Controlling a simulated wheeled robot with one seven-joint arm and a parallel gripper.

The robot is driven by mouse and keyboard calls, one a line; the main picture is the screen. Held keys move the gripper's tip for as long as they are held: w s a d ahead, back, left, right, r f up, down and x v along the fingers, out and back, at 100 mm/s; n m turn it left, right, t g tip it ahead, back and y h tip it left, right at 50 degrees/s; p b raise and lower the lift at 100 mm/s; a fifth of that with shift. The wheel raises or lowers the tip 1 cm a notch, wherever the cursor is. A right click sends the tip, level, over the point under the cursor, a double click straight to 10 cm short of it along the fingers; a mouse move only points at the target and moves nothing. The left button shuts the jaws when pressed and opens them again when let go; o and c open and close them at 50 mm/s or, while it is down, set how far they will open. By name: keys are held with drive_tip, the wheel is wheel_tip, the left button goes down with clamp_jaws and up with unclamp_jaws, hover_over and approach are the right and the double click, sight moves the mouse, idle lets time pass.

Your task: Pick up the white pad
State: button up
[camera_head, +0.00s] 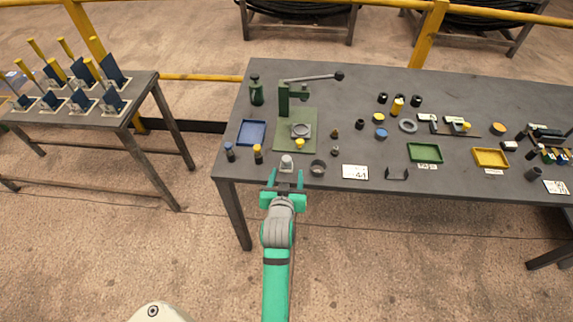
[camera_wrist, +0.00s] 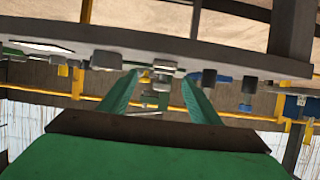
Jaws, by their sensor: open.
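A small pale grey-white piece, which looks like the white pad (camera_head: 286,162), stands at the front edge of the grey table (camera_head: 225,165). My gripper (camera_head: 285,180) is open and empty just in front of this edge, its green fingers pointing at the pad. In the wrist view, which looks upside down, the pale piece (camera_wrist: 164,67) shows beyond and between the two spread fingertips of my gripper (camera_wrist: 158,80). The fingers do not appear to touch it; the exact gap is hard to tell.
A green lever press (camera_head: 284,100) on a green base is behind. A white card (camera_head: 355,172) lies farther right. A side table (camera_head: 70,115) stands left.

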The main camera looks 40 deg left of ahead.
sight(286, 166)
drive_tip(key=shift+a+x, duration=0.2)
drive_tip(key=shift+x, duration=1.1)
drive_tip(key=shift+a+x, duration=0.15)
drive_tip(key=shift+x, duration=1.15)
drive_tip(key=shift+s+r, duration=0.1)
drive_tip(key=shift+s, duration=0.1)
drive_tip(key=c, duration=1.2)
